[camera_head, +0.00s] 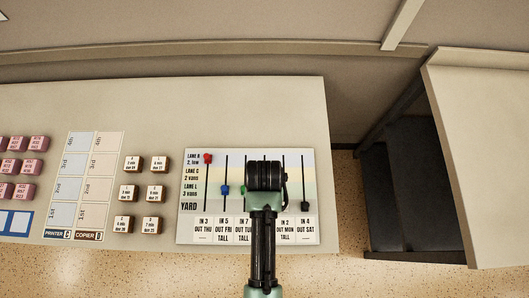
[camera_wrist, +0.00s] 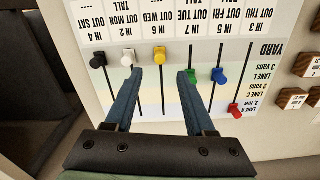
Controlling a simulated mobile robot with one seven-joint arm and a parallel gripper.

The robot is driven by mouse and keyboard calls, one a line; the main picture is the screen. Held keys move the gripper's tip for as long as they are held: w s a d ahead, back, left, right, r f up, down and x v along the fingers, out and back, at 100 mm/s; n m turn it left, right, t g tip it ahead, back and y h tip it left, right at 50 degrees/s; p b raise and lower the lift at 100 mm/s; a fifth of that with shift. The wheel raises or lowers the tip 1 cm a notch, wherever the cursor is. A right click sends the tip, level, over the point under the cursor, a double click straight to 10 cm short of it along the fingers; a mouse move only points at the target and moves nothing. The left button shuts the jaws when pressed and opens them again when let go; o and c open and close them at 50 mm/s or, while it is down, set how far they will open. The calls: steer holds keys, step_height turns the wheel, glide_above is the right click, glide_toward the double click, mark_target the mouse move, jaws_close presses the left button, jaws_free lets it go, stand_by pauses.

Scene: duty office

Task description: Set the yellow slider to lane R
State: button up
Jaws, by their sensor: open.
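My gripper (camera_wrist: 160,73) is open, with one blue finger on each side of the yellow slider's slot. The yellow knob shows between and slightly beyond the fingertips, with gaps on both sides. In the head view my gripper (camera_head: 265,178) hides the yellow slider. The slider board (camera_head: 188,230) has lane R at its far end, and YARD nearest its labels.
In the wrist view the white slider (camera_wrist: 127,60) is close to the left finger and the green slider (camera_wrist: 191,76) close to the right one. The blue (camera_wrist: 219,76), red (camera_wrist: 234,110) and black (camera_wrist: 98,60) sliders stand farther out. Small labelled blocks (camera_head: 154,193) lie left of the board.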

steer(key=f, duration=0.8)
steer(key=shift+w+f, duration=0.2)
steer(key=shift+f, duration=0.1)
jaws_close()
stand_by(1.1)
